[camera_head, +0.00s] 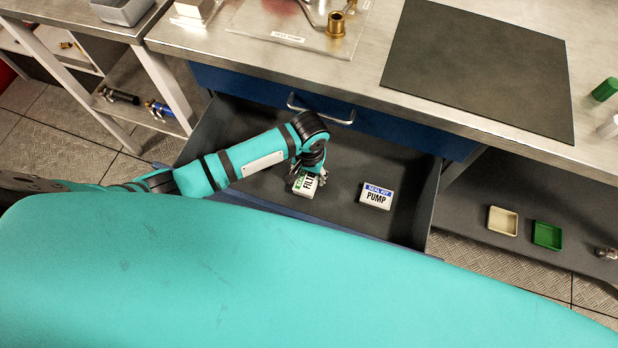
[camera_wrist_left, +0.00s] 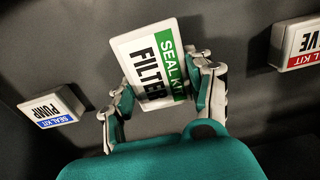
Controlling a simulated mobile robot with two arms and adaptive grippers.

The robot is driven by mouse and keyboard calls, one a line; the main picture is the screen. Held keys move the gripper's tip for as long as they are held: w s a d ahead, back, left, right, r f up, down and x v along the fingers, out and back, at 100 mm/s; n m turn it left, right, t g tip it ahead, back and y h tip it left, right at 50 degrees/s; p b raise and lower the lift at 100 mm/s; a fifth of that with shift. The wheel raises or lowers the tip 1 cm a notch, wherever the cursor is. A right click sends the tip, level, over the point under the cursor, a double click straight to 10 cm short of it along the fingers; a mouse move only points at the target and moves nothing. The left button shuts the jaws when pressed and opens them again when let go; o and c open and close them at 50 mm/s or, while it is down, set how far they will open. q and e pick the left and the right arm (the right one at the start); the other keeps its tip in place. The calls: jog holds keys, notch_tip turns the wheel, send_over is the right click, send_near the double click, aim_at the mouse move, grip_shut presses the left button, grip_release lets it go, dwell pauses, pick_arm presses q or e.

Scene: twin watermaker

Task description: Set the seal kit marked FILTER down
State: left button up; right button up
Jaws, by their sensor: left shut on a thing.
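The seal kit marked FILTER (camera_head: 304,185), a white box with a green band, is in my left gripper (camera_head: 313,169) over the open grey drawer (camera_head: 344,222). In the left wrist view the FILTER kit (camera_wrist_left: 148,48) sits between the two fingers of my left gripper (camera_wrist_left: 163,90), which are shut on its sides. Whether it touches the drawer floor I cannot tell. My right gripper is not in view.
A blue-banded PUMP seal kit (camera_head: 376,196) lies in the drawer to the right. A red-banded kit (camera_wrist_left: 297,43) shows partly in the left wrist view. The workbench with a dark mat (camera_head: 480,70) stands behind. Drawer floor between the kits is clear.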

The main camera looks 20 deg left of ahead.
aim_at(309, 175)
pick_arm(q)
notch_tip(309, 175, down, 2)
jog(key=shift+f, duration=0.25)
jog(key=o, duration=1.2)
jog(key=shift+f, duration=0.1)
notch_tip(309, 175, up, 12)
jog(key=shift+f+p, duration=0.15)
jog(key=shift+p, duration=0.8)
jog(key=shift+r, duration=0.35)
